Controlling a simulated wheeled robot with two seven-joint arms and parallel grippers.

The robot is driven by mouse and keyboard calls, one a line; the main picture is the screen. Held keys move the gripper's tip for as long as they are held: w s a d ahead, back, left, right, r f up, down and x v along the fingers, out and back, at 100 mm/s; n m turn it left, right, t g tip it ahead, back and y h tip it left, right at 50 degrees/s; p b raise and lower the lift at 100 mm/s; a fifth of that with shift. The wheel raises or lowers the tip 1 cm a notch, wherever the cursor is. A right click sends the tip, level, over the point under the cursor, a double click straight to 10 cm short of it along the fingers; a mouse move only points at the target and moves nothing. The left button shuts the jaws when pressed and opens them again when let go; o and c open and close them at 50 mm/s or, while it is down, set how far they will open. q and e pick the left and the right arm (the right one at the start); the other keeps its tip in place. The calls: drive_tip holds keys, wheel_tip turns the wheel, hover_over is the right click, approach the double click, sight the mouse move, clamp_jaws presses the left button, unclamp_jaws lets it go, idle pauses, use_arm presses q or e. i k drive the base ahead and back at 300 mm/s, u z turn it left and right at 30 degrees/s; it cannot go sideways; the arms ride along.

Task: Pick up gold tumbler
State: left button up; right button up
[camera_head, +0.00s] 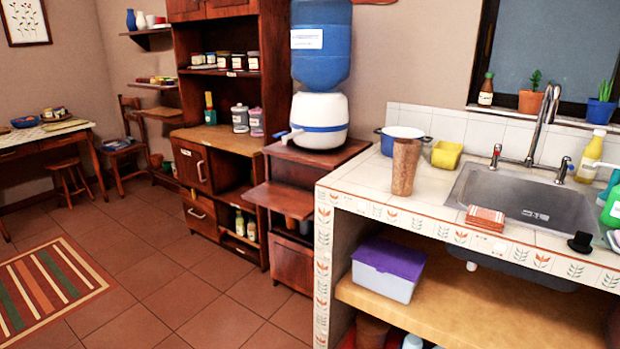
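A tall brown-gold tumbler (404,168) stands upright on the tiled counter (360,182), near its front left part and left of the sink. It is wider at the top than at the base, and its surface looks mottled. Nothing touches it from the front. Neither of my grippers is in view.
A water dispenser (320,120) stands left. The tiled floor (180,290) is open at front left.

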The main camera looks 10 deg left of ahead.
sight(406, 150)
drive_tip(key=u, duration=0.2)
drive_tip(key=k, duration=0.5)
drive_tip(key=u, duration=1)
drive_tip(key=i, duration=1.3)
drive_tip(key=z, duration=1.45)
drive_tip(key=i, duration=0.6)
drive_tip(key=z, duration=0.7)
drive_tip(key=k, duration=0.5)
drive_tip(key=u, duration=1.7)
drive_tip(key=i, duration=0.9)
drive_tip(key=z, duration=1.15)
